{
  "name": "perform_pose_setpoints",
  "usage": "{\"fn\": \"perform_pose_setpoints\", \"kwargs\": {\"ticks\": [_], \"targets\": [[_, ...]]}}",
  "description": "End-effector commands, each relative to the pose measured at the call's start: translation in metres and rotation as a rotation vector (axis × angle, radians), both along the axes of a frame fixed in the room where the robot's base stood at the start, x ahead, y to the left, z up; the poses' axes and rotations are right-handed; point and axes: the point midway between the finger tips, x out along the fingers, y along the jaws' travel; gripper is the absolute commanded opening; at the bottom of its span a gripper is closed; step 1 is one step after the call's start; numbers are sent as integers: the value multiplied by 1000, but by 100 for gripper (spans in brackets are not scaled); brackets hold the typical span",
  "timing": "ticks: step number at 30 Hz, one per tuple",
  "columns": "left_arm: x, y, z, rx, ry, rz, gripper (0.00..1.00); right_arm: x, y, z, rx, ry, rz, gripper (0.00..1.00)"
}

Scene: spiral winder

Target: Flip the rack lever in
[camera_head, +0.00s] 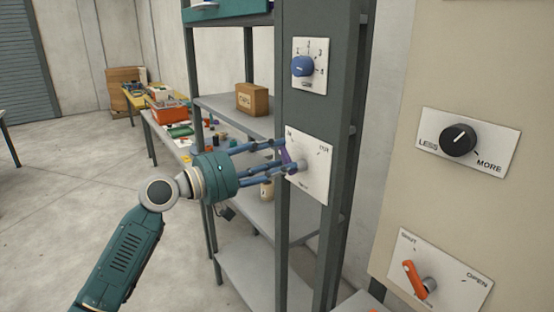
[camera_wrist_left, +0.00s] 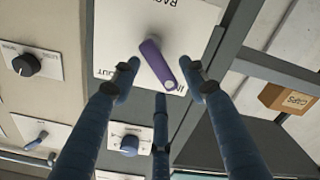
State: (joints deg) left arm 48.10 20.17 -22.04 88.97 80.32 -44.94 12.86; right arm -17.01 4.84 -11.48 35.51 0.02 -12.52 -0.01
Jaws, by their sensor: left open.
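The rack lever (camera_head: 288,154) is a purple handle on a white plate (camera_head: 317,182) fixed to the dark rack post. In the left wrist view the lever (camera_wrist_left: 155,62) slants from its pivot, with its free end close to the "IN" mark; "OUT" is on the other side of the plate (camera_wrist_left: 112,38). My left gripper (camera_head: 283,156) is at the lever, its blue fingers open and partly covering it. In the wrist view the fingertips (camera_wrist_left: 160,84) stand around the lever's free end; whether any touches it I cannot tell. My right gripper is not in view.
A blue knob (camera_head: 302,66) on its own plate is above the lever plate. A black knob (camera_head: 458,139) and an orange lever (camera_head: 415,278) are on the beige panel at right. A cardboard box (camera_head: 252,99) stands on the rack shelf. Open floor is at left.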

Motion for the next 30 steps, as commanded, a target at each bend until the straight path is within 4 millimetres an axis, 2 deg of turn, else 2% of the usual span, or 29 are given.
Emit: {"fn": "perform_pose_setpoints", "kwargs": {"ticks": [5, 12, 18, 22, 30], "targets": [[-13, 20, -1, 2, -1, 3, 44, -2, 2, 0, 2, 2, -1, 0], [-44, 62, -2, 3, 1, 3, 44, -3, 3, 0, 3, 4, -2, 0], [-62, 87, -2, 1, 3, 2, 44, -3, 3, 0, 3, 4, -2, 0], [-67, 95, -1, 0, 2, 1, 44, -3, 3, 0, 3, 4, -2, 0], [-69, 96, -1, -1, 2, 1, 44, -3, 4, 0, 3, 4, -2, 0]]}}
